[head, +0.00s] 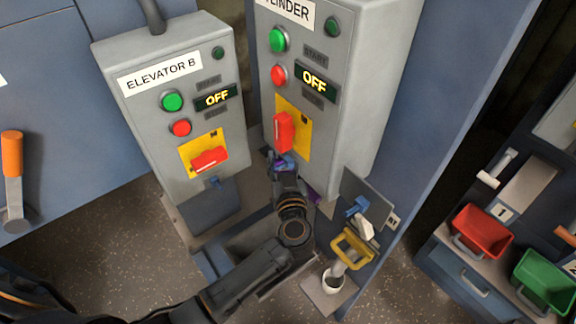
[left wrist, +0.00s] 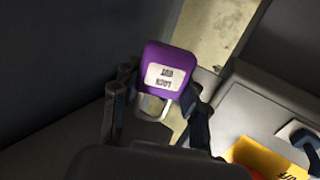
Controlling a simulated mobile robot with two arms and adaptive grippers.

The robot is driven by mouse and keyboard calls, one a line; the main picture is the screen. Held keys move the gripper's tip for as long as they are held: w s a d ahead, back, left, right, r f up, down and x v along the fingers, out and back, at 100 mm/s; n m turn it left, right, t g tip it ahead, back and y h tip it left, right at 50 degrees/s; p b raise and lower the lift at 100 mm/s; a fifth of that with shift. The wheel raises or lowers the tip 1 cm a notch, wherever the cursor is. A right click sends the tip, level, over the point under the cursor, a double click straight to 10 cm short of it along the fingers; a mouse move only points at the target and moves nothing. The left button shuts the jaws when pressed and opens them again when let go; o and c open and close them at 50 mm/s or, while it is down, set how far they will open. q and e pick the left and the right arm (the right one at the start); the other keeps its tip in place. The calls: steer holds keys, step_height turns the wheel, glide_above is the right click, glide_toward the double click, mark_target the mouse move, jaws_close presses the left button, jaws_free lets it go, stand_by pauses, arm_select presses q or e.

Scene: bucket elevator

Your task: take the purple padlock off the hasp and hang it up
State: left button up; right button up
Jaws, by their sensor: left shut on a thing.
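The purple padlock (left wrist: 172,68) shows in the left wrist view with a white label on its body and its metal shackle toward my fingers. My left gripper (left wrist: 158,112) is shut on it, a finger on each side. In the head view the gripper (head: 284,164) is just below the red switch handle (head: 284,132) on the right-hand grey box, and only a little of the padlock (head: 283,162) shows. The hasp is hidden there; I cannot tell whether the shackle is clear of it. My right gripper is not in view.
A dark panel (head: 367,190) with a blue item (head: 357,206) stands right of my arm. A yellow-handled item (head: 351,248) stands below it. Red (head: 482,230) and green (head: 545,281) bins are at right.

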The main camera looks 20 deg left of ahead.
arm_select(q)
steer(key=a, duration=0.1)
steer(key=w+a, duration=0.1)
steer(key=w+a+b, duration=0.1)
steer(key=shift+w+a+f, duration=0.25)
steer(key=shift+f, duration=0.05)
steer(key=shift+a+f, duration=0.15)
stand_by(0.4)
steer(key=shift+o, duration=0.2)
steer(key=shift+a+f, duration=0.1)
